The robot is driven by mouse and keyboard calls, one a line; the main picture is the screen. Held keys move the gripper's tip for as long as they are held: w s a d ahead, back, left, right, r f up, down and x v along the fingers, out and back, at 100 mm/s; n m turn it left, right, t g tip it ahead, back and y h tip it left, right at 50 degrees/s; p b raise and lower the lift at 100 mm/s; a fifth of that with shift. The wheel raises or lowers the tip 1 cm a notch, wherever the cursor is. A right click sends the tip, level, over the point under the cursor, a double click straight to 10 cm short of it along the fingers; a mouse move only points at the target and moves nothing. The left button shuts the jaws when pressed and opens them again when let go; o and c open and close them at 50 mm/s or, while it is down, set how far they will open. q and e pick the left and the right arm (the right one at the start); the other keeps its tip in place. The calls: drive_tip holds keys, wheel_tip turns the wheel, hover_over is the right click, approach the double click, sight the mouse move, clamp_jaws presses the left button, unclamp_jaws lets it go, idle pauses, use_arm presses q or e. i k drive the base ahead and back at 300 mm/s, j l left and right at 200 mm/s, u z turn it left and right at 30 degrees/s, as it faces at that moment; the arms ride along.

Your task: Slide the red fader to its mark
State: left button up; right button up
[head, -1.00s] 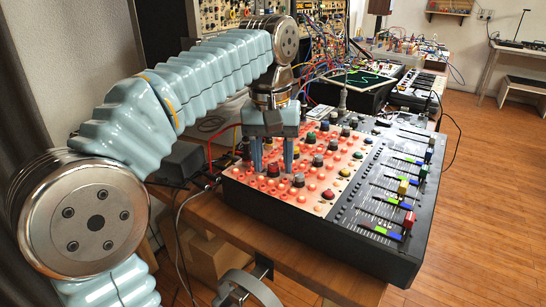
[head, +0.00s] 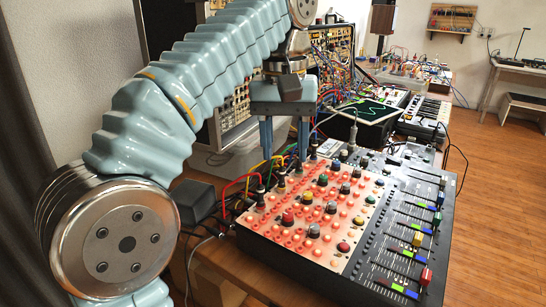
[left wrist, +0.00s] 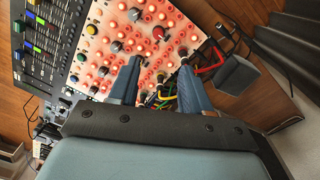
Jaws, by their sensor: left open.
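The red fader (head: 426,276) is the cap at the front right corner of the mixer (head: 345,293), at the right end of its slot. Green and blue strips (head: 404,286) lie beside that slot; I cannot tell which is its mark. My left gripper (head: 285,157) is open and empty, fingers pointing down, at the back left of the knob panel, well away from the fader. In the left wrist view its fingers (left wrist: 160,64) straddle bare air over knobs and cables. My right gripper is not in view.
Several other faders, including a yellow cap (head: 417,240), line the mixer's right side. Knobs (head: 313,231) stand up from the lit panel. Patch cables (head: 248,184) loop at its back left. A grey box (head: 193,201) stands to the left. Open floor lies right.

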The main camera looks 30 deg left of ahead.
sight(425, 278)
drive_tip(key=k, duration=1.5)
